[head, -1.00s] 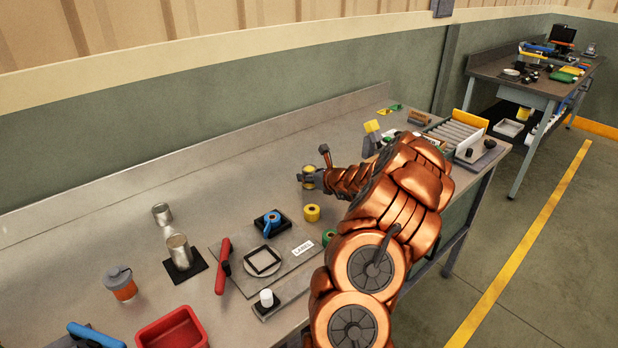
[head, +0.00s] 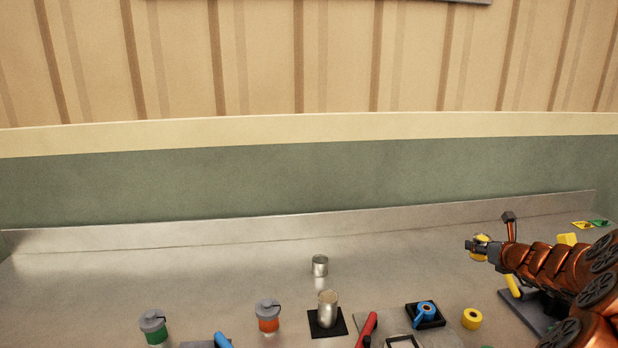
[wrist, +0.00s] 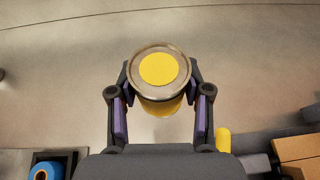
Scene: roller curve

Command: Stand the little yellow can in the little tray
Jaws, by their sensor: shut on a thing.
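The little yellow can (wrist: 160,72) is between my gripper's fingers (wrist: 160,90) in the wrist view, with its round metal rim and yellow top facing the camera. My gripper (head: 475,246) is shut on the can, which also shows as a small yellow shape (head: 482,252) at the right of the head view, above the bench. A small black square tray (head: 440,319) holds a blue tape roll. A black square pad (head: 316,331) bears a silver can. A dark square frame (head: 392,344) is cut off at the bottom edge. I cannot tell which is the little tray.
A second silver can (head: 320,266) stands behind the pad. A yellow roll (head: 472,318) lies near my arm. Green-banded (head: 153,326) and orange-banded (head: 268,315) bottles and a red-handled tool (head: 367,329) stand or lie in front. The bench's back left (head: 130,275) is clear.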

